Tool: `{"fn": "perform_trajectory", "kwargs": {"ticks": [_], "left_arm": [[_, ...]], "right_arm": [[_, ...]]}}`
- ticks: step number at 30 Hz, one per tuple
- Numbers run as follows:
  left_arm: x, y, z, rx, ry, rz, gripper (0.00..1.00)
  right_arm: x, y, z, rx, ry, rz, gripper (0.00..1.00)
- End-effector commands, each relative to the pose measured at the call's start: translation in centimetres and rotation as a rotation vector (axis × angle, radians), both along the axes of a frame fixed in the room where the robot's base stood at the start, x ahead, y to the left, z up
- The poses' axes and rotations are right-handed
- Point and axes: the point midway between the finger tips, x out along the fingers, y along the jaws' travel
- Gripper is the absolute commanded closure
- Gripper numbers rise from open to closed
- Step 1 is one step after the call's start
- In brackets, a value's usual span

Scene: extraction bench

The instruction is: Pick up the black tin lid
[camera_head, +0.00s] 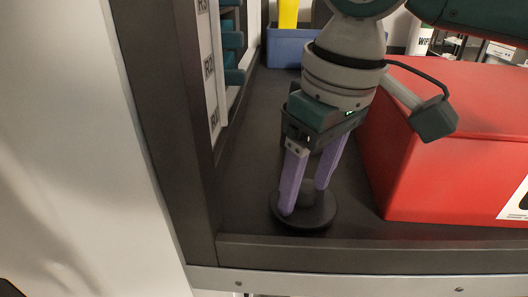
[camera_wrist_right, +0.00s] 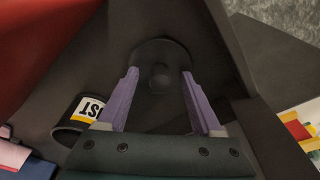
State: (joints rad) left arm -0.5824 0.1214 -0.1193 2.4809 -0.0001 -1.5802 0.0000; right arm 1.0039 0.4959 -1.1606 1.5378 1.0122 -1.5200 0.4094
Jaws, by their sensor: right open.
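The black tin lid (camera_head: 312,222) is a round dark disc with a raised knob in its middle. It lies flat on the dark bench shelf near the front edge. My right gripper (camera_head: 303,202) points down over it, open, with its purple fingers on either side of the knob. In the right wrist view the lid (camera_wrist_right: 160,56) lies between and beyond the fingertips of my right gripper (camera_wrist_right: 159,72), and the knob stands between them without visible grip. My left gripper is in neither view.
A large red box (camera_head: 455,150) stands close on the right of my gripper. A dark upright post (camera_head: 170,120) and a rack with teal parts (camera_head: 232,55) stand on the left. A blue bin (camera_head: 285,48) is at the back. In the right wrist view a dark labelled tin (camera_wrist_right: 82,115) stands nearby.

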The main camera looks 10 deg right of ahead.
Motion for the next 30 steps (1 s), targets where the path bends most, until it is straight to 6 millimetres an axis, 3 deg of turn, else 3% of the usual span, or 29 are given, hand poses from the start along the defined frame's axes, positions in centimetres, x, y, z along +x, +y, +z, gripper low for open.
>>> {"fn": "perform_trajectory", "kwargs": {"ticks": [2, 19, 30], "left_arm": [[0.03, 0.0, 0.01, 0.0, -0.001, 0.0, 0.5], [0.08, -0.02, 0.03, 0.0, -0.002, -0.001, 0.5], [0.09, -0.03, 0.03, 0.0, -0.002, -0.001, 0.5]], "right_arm": [[-0.01, 0.01, 0.02, 0.0, 0.0, 0.0, 0.35], [-0.01, 0.0, 0.06, 0.0, 0.0, 0.0, 0.99], [-0.01, 0.01, 0.07, 0.0, 0.0, 0.0, 1.0]]}}
